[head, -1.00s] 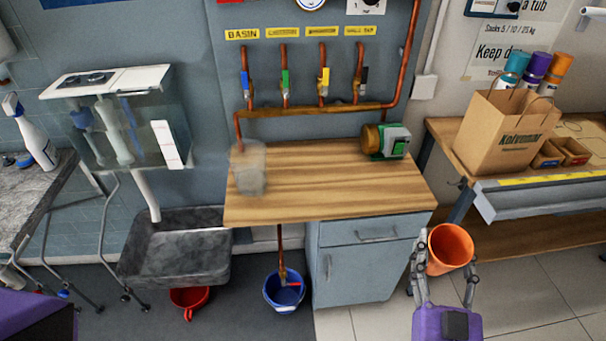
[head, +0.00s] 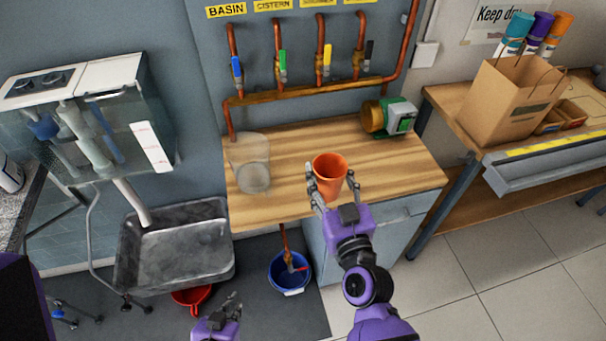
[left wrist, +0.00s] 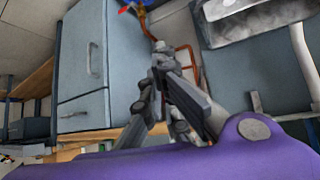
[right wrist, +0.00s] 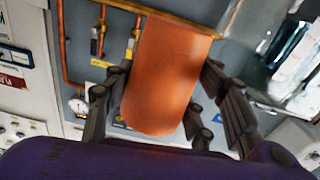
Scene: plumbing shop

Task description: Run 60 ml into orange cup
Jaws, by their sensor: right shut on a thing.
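The orange cup (head: 329,178) is upright, mouth up, held by my right gripper (head: 334,186) over the front part of the wooden counter. In the right wrist view the cup (right wrist: 165,80) fills the space between the fingers. I cannot see liquid in it. My left gripper (head: 220,312) is low at the bottom of the head view, below the counter; in the left wrist view its fingers (left wrist: 160,75) come together with nothing between them. Four-colour valves include blue (head: 237,68), green (head: 282,66) and yellow (head: 326,62) handles, on copper pipes above the counter.
A clear container (head: 250,165) stands on the counter's left. A green-and-brass pump-like device (head: 388,117) is at the back right. A grey sink (head: 180,250), red bucket (head: 192,298) and blue bucket (head: 288,272) are lower down. A paper bag (head: 515,105) stands on the right bench.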

